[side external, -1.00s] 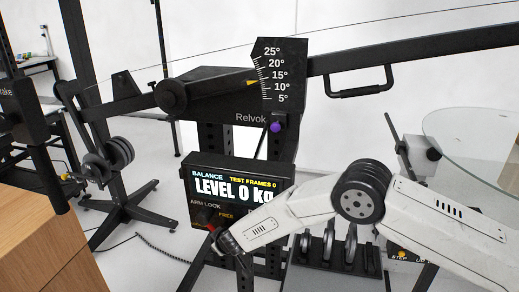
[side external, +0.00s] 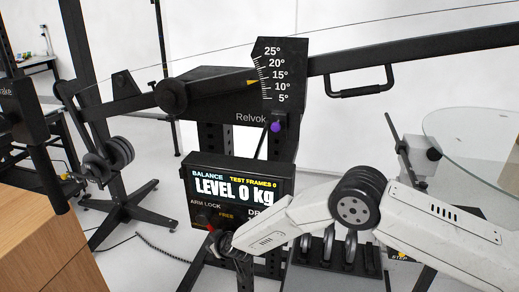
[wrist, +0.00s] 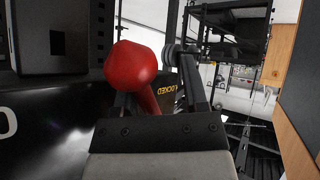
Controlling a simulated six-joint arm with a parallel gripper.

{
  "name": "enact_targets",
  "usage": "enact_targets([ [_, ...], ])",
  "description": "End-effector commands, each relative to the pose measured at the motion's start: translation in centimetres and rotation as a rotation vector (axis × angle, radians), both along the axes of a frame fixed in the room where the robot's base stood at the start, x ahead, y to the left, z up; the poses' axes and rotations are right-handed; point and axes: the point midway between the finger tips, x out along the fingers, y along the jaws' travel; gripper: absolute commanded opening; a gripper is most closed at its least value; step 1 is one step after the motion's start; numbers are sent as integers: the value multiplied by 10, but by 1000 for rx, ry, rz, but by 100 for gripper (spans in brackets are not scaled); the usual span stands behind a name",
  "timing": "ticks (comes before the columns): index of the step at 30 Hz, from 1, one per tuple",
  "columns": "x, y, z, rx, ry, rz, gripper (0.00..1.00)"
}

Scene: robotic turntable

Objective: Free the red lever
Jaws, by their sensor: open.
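The red lever (wrist: 133,68) has a round knob that looms large in the wrist view, left of centre, with its red stem slanting down to the right. In the side view the lever (side external: 211,228) is a small red spot at the arm-lock panel (side external: 232,190). My gripper (wrist: 155,62) is open. Its right finger stands clear to the right of the knob; the knob hides much of the left finger. The stem shows between the fingers; I cannot tell whether anything touches. In the side view my gripper (side external: 217,240) is at the panel's lower edge.
The panel screen reads "LEVEL 0 kg"; "FREE" is printed below it, and "LOCKED" shows in the wrist view. A black beam (side external: 430,55) with a handle crosses above. Weight discs (side external: 330,248) stand behind my arm. A wooden block (side external: 40,240) is at left.

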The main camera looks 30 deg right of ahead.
Motion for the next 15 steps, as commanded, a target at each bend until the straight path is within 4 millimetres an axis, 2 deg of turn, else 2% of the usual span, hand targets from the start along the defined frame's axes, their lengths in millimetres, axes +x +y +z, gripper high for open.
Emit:
enact_targets([
  [1, 4, 2, 4, 7, -18, 1, 55],
  [15, 10, 9, 1, 88, -98, 3, 55],
])
